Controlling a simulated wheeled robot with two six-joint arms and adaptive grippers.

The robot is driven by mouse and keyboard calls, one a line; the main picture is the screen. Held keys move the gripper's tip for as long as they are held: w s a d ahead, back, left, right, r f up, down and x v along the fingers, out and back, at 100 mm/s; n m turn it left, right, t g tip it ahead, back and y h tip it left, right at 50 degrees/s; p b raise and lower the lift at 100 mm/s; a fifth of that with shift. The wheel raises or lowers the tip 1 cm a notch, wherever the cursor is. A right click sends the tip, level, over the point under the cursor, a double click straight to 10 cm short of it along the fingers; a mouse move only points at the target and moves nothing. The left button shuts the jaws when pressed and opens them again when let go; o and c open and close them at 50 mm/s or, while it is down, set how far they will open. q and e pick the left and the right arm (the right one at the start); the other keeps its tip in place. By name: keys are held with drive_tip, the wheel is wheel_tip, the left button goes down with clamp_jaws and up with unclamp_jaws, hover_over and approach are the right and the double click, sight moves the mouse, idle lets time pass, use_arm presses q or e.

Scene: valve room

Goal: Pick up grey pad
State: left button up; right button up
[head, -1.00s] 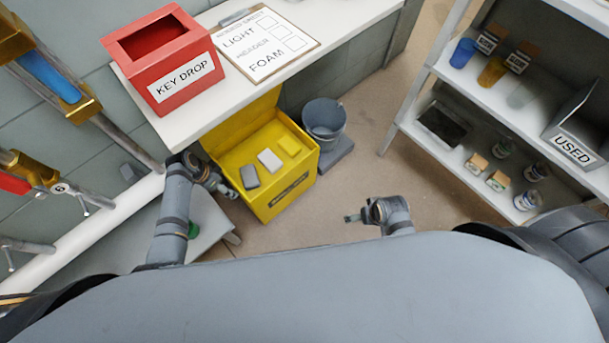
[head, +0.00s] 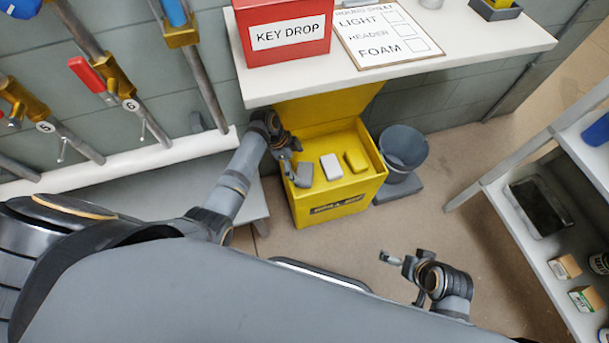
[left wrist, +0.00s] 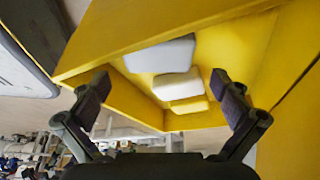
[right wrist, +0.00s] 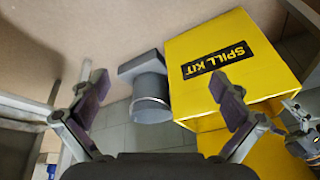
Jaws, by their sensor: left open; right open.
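The grey pad (head: 304,175) lies in the open yellow spill kit box (head: 340,210), at the left of a row with a white pad (head: 331,167) and a yellow pad (head: 356,161). My left gripper (head: 288,152) is open and empty at the box's left edge, just beside the grey pad. In the left wrist view the grey pad (left wrist: 160,55) shows nearest, between and beyond the open fingers (left wrist: 162,82), with no grip on it. My right gripper (head: 398,263) is open and empty over the floor, in front of the box.
A white counter (head: 480,50) with a red key drop box (head: 285,35) and a checklist board (head: 385,30) overhangs the box's rear. A grey bucket (head: 403,150) stands right of it. A grey bench (head: 225,195) is at left, shelves (head: 540,230) at right.

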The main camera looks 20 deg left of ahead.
sight(304, 172)
use_arm(q)
drive_tip(key=x, duration=0.1)
drive_tip(key=b+x, duration=0.1)
drive_tip(key=shift+s+f, duration=0.2)
drive_tip(key=shift+f, duration=0.15)
drive_tip(key=shift+b+x, duration=0.5)
drive_tip(key=shift+x, duration=0.4)
drive_tip(key=shift+w+d, duration=0.1)
use_arm(e)
drive_tip(key=w+t, duration=0.2)
drive_tip(key=shift+w+a+f, duration=0.2)
drive_tip(key=shift+w+f, duration=0.2)
use_arm(q)
drive_tip(key=c, duration=0.8)
drive_tip(key=shift+c, duration=0.2)
drive_tip(key=shift+r, duration=0.1)
